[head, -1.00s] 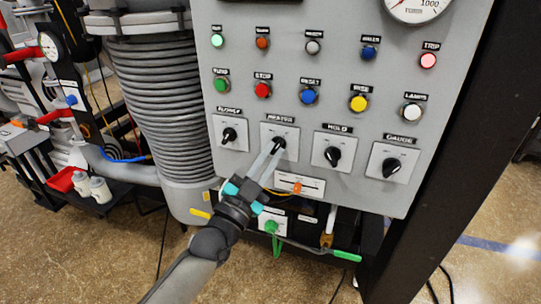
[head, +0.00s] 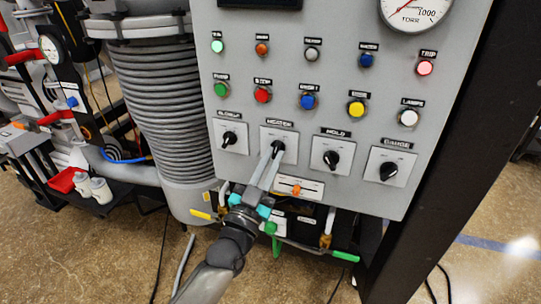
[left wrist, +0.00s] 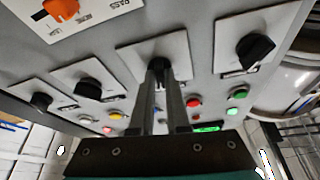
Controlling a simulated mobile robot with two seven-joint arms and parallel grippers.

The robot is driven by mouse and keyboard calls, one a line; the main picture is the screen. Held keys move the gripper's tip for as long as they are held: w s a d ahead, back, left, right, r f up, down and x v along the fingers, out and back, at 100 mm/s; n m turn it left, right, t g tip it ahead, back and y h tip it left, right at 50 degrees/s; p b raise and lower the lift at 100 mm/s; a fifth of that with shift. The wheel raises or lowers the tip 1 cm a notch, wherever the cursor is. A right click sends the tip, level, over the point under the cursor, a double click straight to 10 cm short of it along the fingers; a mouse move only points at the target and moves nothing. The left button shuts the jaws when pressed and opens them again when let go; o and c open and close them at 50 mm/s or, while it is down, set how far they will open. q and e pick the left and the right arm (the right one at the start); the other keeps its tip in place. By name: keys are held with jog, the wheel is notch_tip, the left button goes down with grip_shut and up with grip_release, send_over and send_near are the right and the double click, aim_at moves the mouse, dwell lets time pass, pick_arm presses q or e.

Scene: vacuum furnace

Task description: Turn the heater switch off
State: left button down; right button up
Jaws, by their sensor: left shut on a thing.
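The heater switch (head: 278,146) is a black rotary knob on a white plate labelled HEATER, second from the left in the bottom row of the grey panel. My left gripper (head: 272,157) reaches up to it from below, its two grey fingers shut on the knob. The fingers partly hide the knob, so its pointing direction is unclear. In the left wrist view the heater switch (left wrist: 158,63) sits between the fingertips of my left gripper (left wrist: 161,76). My right gripper is not in view.
The hold switch (head: 331,156) and gauge switch (head: 388,170) are to the right, another black knob (head: 229,138) to the left. Buttons and lamps sit above. An orange-handled slider plate (head: 297,188) lies just below the heater plate, close to my fingers. A green-handled valve (head: 345,256) is lower right.

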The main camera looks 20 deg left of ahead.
pick_arm(q)
jog(key=shift+d+r+n+g+y+p, duration=0.15)
jog(key=shift+n+y+p, duration=0.8)
jog(key=shift+n, duration=1.1)
jog(key=shift+d+f+n+g+y+p, duration=0.1)
jog(key=shift+n+y+p, duration=0.4)
jog(key=shift+n+y, duration=1.15)
jog(key=shift+d+r+n+g+y+p, duration=0.15)
jog(key=shift+n+y+p, duration=0.6)
jog(key=shift+n, duration=1.65)
jog(key=shift+f, duration=0.15)
jog(key=c, duration=0.9)
grip_release()
jog(key=v, duration=1.5)
jog(key=shift+s, duration=0.1)
